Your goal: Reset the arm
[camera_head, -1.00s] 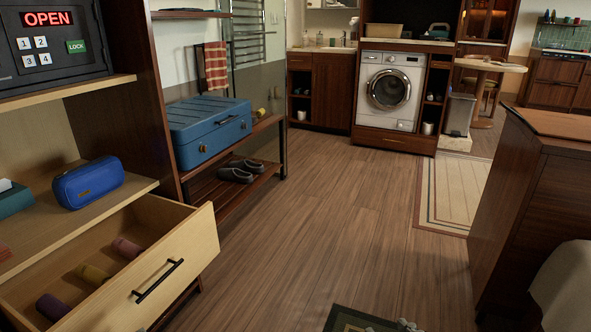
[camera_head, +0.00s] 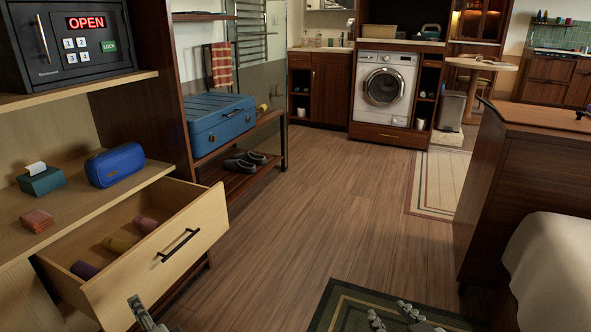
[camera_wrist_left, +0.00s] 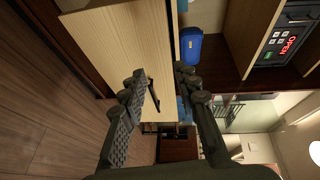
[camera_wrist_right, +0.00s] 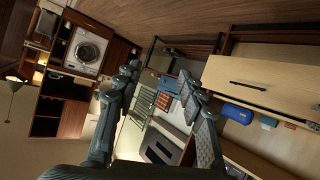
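My left gripper (camera_wrist_left: 160,95) is open and empty in the left wrist view, its fingers apart in front of the open drawer front. In the head view a part of it (camera_head: 146,316) shows at the bottom edge, just below the drawer. My right gripper (camera_wrist_right: 160,85) is open and empty in the right wrist view, with a clear gap between its fingers. In the head view it shows at the bottom (camera_head: 405,318), over the dark green rug. Neither gripper touches anything that I can see.
The open wooden drawer (camera_head: 182,262) juts out at the left, with several rolled items inside. Above it are a blue case (camera_head: 116,165) and a safe (camera_head: 75,40). A wooden cabinet (camera_head: 528,190) and a white-covered surface (camera_head: 555,270) stand at right. The middle floor is clear.

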